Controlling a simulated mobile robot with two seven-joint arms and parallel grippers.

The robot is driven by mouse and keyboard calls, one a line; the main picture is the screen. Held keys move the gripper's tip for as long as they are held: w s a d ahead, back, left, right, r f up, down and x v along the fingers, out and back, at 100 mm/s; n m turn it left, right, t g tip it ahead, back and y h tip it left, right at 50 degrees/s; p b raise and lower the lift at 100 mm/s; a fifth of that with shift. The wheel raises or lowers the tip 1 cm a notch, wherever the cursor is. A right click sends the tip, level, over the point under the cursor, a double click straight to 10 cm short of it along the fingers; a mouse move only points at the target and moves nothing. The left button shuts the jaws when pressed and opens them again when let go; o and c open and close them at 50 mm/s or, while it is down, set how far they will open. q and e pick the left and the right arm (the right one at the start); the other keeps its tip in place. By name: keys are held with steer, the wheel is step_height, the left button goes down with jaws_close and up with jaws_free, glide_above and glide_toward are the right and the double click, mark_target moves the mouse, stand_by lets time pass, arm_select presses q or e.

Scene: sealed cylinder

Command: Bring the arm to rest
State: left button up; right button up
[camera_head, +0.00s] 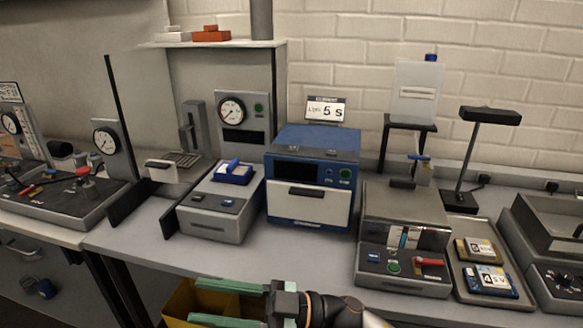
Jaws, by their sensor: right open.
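My right gripper (197,301) is at the bottom of the head view, with its arm (340,312) coming in from the lower right. Its two green fingers point left and stand well apart, one above the other in the picture. Nothing shows between them except part of a yellow container (178,304) behind. The gripper appears in front of the bench's front edge, apart from the devices on it. My left gripper and left arm are not in view.
The bench (290,245) carries a grey device with a dial (232,107), a blue box with a "5 s" sign (312,175), a grey unit with a clear cover (404,225) and a tray (462,277) with two labelled packs. Bare bench top lies before the blue box.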

steer(key=w+d+f+m+t+h, duration=0.3)
steer(key=d+f+m+t+h, duration=0.25)
steer(key=m+t, duration=0.3)
steer(key=w+d+f+m+t+h, duration=0.4)
steer(key=d+f+m+t, duration=0.25)
steer(key=m+t, duration=0.2)
steer(key=s+d+f+m+g+h, duration=0.1)
steer(key=s+d+f+g+h, duration=0.1)
steer(key=s+d+f, duration=0.3)
steer(key=s+d+f+m+g+h, duration=0.1)
steer(key=s+d+f+h, duration=0.3)
steer(key=f, duration=0.6)
steer(key=s+d+f+m+g+h, duration=0.1)
steer(key=s+d+f+g+h, duration=0.1)
steer(key=s+d+f, duration=0.5)
steer(key=shift+s+f+g+h, duration=0.4)
steer(key=shift+f+h, duration=0.35)
steer(key=shift+f, duration=0.1)
